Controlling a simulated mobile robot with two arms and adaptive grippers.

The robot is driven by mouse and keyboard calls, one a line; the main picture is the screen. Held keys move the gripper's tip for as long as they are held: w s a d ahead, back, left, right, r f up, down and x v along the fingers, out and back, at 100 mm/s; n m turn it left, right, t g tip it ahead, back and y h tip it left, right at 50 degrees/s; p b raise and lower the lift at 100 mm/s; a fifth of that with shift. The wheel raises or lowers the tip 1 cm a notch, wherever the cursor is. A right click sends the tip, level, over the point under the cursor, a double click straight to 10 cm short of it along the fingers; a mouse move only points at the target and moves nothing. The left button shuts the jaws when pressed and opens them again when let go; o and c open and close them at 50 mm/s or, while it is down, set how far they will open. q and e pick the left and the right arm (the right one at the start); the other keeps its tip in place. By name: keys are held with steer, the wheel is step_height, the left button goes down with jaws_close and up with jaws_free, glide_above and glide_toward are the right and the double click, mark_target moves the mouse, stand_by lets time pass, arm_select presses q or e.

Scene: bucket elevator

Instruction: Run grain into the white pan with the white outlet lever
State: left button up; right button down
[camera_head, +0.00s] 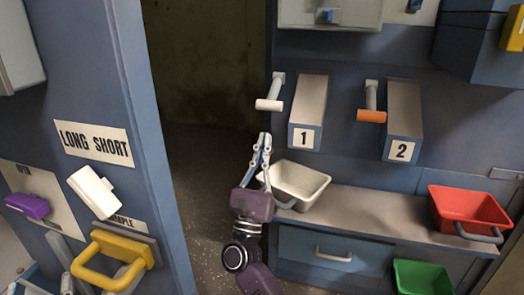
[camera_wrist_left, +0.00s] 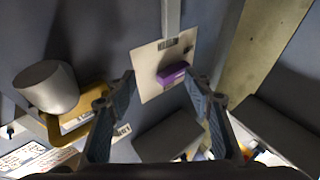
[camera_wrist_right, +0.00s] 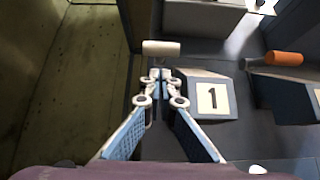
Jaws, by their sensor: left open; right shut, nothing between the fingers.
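The white outlet lever (camera_head: 269,104) has a white cylindrical grip and juts from the blue wall left of the chute marked 1. It also shows in the right wrist view (camera_wrist_right: 161,47). The white pan (camera_head: 318,185) stands on the shelf below chute 1; its inside shows no clear grain. My right gripper (camera_head: 264,136) is shut and empty, with its tips just below the lever's grip. In the right wrist view the tips (camera_wrist_right: 160,74) look close to the grip; I cannot tell whether they touch. My left gripper (camera_wrist_left: 160,80) is open, in front of a plate with a purple knob (camera_wrist_left: 172,73).
Right of chute 1 (camera_head: 310,98) are an orange lever (camera_head: 370,115) and chute 2 (camera_head: 404,110). A red pan (camera_head: 438,200) is on the shelf, a green bin (camera_head: 422,275) below. A yellow handle (camera_head: 85,270) and white handle (camera_head: 93,192) jut from the left panel. A dark gap lies between panels.

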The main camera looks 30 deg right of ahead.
glide_toward(274, 91)
steer(key=shift+w+d+r, duration=0.15)
steer(key=shift+w+d, duration=0.4)
steer(key=shift+w+d+r, duration=0.2)
steer(key=shift+w+d, duration=0.35)
steer(key=shift+w, duration=0.05)
